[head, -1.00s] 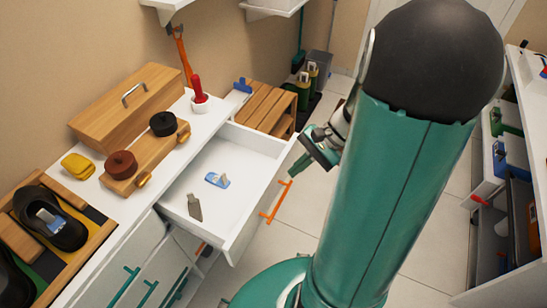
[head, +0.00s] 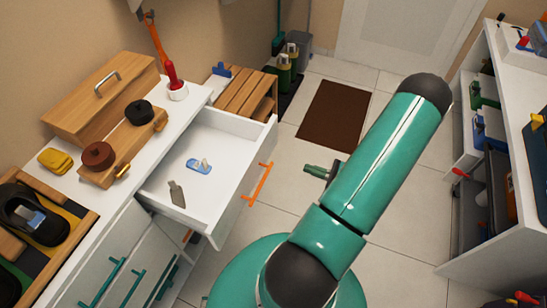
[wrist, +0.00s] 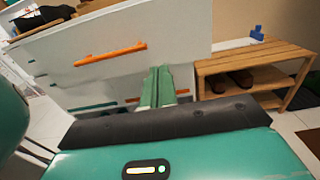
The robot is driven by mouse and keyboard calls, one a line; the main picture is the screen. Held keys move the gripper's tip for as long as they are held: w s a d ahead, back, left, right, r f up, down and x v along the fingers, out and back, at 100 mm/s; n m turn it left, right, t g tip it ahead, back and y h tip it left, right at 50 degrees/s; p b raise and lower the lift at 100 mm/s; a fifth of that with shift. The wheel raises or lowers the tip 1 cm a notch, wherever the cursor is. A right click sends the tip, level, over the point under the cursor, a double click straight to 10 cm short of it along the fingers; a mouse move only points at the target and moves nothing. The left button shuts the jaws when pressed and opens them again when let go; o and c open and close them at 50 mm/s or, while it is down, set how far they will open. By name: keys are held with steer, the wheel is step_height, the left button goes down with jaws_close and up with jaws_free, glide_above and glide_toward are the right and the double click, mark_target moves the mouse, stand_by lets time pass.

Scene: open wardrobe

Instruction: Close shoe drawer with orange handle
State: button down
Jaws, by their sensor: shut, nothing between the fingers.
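The white drawer (head: 240,137) is pulled out from the cabinet. Its orange handle (head: 257,184) is on the outer front panel. A small blue-and-white item (head: 199,166) and a flat grey item (head: 177,194) lie inside. The drawer front (wrist: 180,28) fills much of the upper wrist view, with the orange handle (wrist: 110,54) across it. My gripper (head: 315,170) is to the right of the drawer front, apart from the handle. In the wrist view my gripper's green fingers (wrist: 158,86) are together, empty, and point toward the front below and right of the handle.
A wooden slatted bench (head: 246,94) with shoes (wrist: 230,80) on its shelf stands beyond the drawer. Lower drawers with teal handles (head: 124,288) are shut. A white shelf unit (head: 465,215) is at right. Tiled floor and a brown mat (head: 335,115) lie between.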

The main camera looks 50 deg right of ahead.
glide_toward(265, 154)
steer(key=x, duration=0.5)
steer(key=shift+w+a+r, duration=0.1)
steer(key=shift+a+r, duration=0.15)
steer(key=shift+r, duration=0.05)
steer(key=shift+x, duration=0.75)
steer(key=shift+w, duration=0.15)
steer(key=x, duration=2.4)
steer(key=shift+w+f, duration=0.1)
steer(key=shift+w, duration=0.1)
steer(key=shift+w+a, duration=0.2)
steer(key=shift+w, duration=0.2)
steer(key=shift+w, duration=0.15)
